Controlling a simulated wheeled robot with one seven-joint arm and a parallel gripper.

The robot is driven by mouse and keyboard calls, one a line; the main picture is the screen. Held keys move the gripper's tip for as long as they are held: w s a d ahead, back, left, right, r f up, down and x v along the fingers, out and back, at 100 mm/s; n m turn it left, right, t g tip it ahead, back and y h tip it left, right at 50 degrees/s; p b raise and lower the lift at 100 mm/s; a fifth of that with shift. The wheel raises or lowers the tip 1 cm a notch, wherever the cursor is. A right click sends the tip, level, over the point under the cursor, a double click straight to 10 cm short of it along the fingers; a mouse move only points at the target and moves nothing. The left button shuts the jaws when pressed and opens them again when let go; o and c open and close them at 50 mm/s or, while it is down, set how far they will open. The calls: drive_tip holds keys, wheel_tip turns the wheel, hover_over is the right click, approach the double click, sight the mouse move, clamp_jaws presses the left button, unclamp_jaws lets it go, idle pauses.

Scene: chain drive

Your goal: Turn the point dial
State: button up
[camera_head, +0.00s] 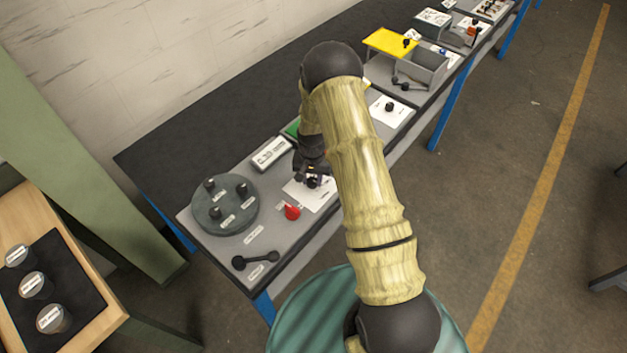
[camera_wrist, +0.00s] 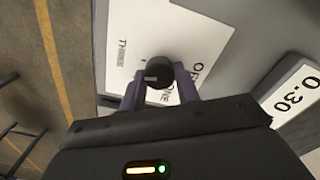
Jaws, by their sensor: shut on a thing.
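The point dial is a dark round knob (camera_wrist: 158,70) on a white plate (camera_wrist: 198,28). In the wrist view the plate carries the printed word THREE on one side and ONE on the other, with more lettering partly covered. My gripper (camera_wrist: 160,84) is shut on the knob, one purple finger on each side of it. A light mark shows on the knob's face, close to the fingers. In the head view my gripper (camera_head: 313,175) is low over the white plate (camera_head: 322,197) and mostly hides the knob.
A display block (camera_wrist: 292,98) reading 0.30 stands beside the plate. In the head view a red knob (camera_head: 292,212), a round grey disc (camera_head: 240,220) with black knobs and a black handle (camera_head: 256,260) lie nearby. A grey box (camera_head: 427,68) sits further along the bench.

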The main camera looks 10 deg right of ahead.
sight(312, 181)
drive_tip(key=n+b, duration=0.2)
drive_tip(key=n, duration=0.2)
drive_tip(key=shift+w+n+b, duration=0.15)
drive_tip(key=shift+n+b, duration=0.15)
drive_tip(key=shift+b, duration=0.05)
drive_tip(key=n+b, duration=0.1)
drive_tip(key=n, duration=0.3)
drive_tip(key=shift+r, duration=0.1)
drive_tip(key=o, duration=0.8)
drive_tip(key=shift+o, duration=0.8)
drive_tip(key=shift+a, duration=0.1)
wheel_tip(312, 181, up, 17)
drive_tip(key=b, duration=0.3)
drive_tip(key=shift+r+b, duration=0.15)
drive_tip(key=shift+b, duration=0.25)
drive_tip(key=shift+s, duration=0.35)
